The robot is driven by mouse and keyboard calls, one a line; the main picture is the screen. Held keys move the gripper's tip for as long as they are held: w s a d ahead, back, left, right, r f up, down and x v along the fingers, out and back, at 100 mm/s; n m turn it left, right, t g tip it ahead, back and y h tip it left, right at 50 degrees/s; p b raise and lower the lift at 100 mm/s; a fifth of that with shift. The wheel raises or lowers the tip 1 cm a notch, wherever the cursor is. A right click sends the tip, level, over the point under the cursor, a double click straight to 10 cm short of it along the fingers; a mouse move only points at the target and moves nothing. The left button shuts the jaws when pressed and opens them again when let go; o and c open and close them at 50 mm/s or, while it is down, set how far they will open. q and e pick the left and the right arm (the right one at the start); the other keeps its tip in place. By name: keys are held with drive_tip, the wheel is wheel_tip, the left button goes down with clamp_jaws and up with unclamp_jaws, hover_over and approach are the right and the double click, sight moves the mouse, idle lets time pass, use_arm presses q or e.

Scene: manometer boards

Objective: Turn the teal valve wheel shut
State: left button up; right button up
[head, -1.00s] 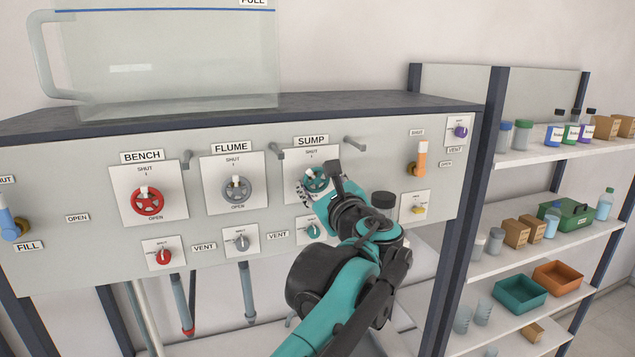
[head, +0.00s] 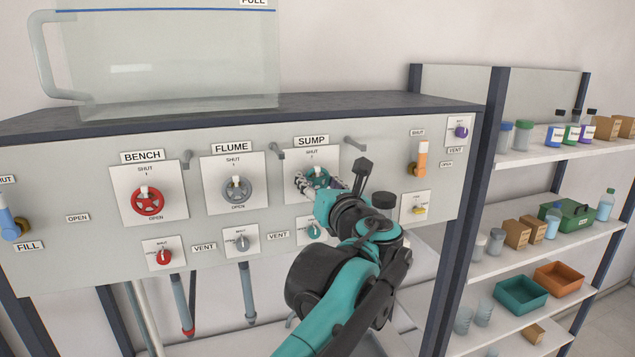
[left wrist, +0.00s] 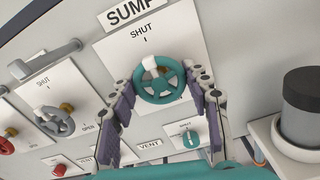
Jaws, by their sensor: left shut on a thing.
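The teal valve wheel (head: 317,174) sits on the white SUMP plate (head: 325,156), under a SHUT mark. In the left wrist view the whole wheel (left wrist: 160,88) shows, with its white pointer block at the top, just below the SHUT mark and close to in line with it. My left gripper (head: 318,184) is at the wheel, its lower right part hidden by my wrist in the head view. In the left wrist view the fingers of my left gripper (left wrist: 165,92) lie on either side of the rim, shut on it. My right gripper is not in view.
The red BENCH wheel (head: 151,201) and grey FLUME wheel (head: 237,190) are to the left. A small teal vent knob (head: 315,231) is just below. An orange handle (head: 421,160) and pegs stick out nearby. A shelf (head: 545,155) of bottles and boxes stands right.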

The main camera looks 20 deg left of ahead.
use_arm(q)
drive_tip(key=shift+f, duration=0.1)
idle(0.4)
drive_tip(key=o, duration=1.2)
drive_tip(key=v, duration=1.2)
drive_tip(key=s+a+f+n+g+h+b, duration=0.1)
drive_tip(key=s+a+f+n+g+b, duration=0.3)
drive_tip(key=f, duration=0.9)
drive_tip(key=a+f+n+h+b, duration=0.1)
drive_tip(key=a+f+n+b, duration=0.2)
drive_tip(key=f+n+b, duration=0.7)
drive_tip(key=s+a+f+g+h+b, duration=0.1)
drive_tip(key=s+a+f+g+b, duration=0.2)
drive_tip(key=f, duration=1.3)
drive_tip(key=s+d+f+n+h+b, duration=0.1)
drive_tip(key=f+n+b, duration=0.4)
drive_tip(key=f, duration=0.6)
drive_tip(key=s+d+f+n+h+b, duration=0.1)
drive_tip(key=s+f+n+h+b, duration=0.2)
drive_tip(key=f, duration=0.9)
drive_tip(key=s+d+f+n+h+b, duration=0.1)
drive_tip(key=s+f+n+h+b, duration=0.2)
drive_tip(key=f+n+b, duration=0.6)
drive_tip(key=shift+s+f+g+b, duration=0.25)
drive_tip(key=shift+s+f, duration=0.15)
drive_tip(key=shift+f, duration=0.4)
drive_tip(key=shift+s+f+g+b, duration=0.15)
drive_tip(key=shift+s+f+b, duration=0.2)
drive_tip(key=shift+f, duration=0.5)
